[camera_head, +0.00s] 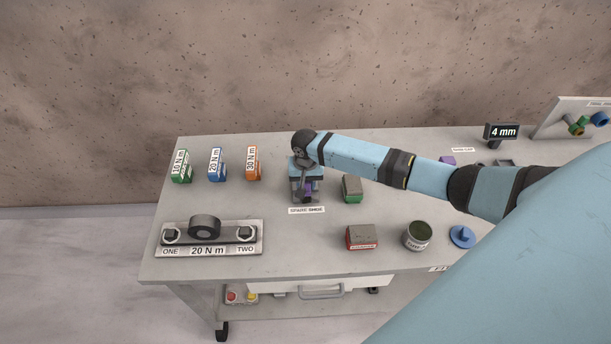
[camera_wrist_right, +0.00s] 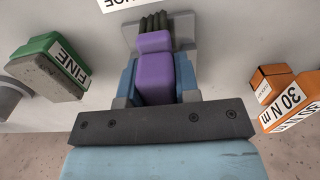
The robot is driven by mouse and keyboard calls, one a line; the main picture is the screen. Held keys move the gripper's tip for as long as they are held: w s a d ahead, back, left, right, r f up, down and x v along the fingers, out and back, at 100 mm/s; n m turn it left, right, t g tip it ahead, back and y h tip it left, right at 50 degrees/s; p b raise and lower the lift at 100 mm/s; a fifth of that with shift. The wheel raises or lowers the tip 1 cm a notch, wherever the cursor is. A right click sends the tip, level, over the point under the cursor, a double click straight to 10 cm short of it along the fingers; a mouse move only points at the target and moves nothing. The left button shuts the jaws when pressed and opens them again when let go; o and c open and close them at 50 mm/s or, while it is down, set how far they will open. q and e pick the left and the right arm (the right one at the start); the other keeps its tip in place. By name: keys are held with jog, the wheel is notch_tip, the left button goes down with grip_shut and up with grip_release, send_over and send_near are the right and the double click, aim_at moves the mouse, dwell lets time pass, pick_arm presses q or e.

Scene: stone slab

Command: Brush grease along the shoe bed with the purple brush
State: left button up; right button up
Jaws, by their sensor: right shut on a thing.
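In the head view the arm and gripper hide most of the shoe, behind a "SPARE SHOE" label. An open tin (camera_head: 417,236) with dark green contents stands to the right. My left gripper is not in view.
Green (camera_head: 181,167), blue (camera_head: 217,166) and orange (camera_head: 253,163) torque blocks stand at the back left. A two-bolt plate (camera_head: 210,248) lies front left. A green-based block (camera_head: 352,189), a red-based block (camera_head: 361,237) and a blue lid (camera_head: 462,236) stand right of the shoe.

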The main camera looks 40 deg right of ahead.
jog(key=shift+w+d+b, duration=0.15)
jog(key=shift+w+d, duration=0.15)
jog(key=shift+w, duration=0.25)
jog(key=shift+w+d+b, duration=0.15)
jog(key=shift+w+d, duration=0.15)
jog(key=shift+w, duration=0.25)
dwell(0.3)
jog(key=shift+s+a+p, duration=0.15)
jog(key=shift+s+a, duration=0.15)
jog(key=shift+s, duration=0.25)
jog(key=shift+s+a+p, duration=0.15)
jog(key=shift+s+a, duration=0.15)
jog(key=shift+s, duration=0.25)
jog(key=shift+w, duration=0.1)
jog(key=shift+w+d, duration=0.65)
jog(key=shift+w, duration=0.3)
jog(key=shift+s+a, duration=0.1)
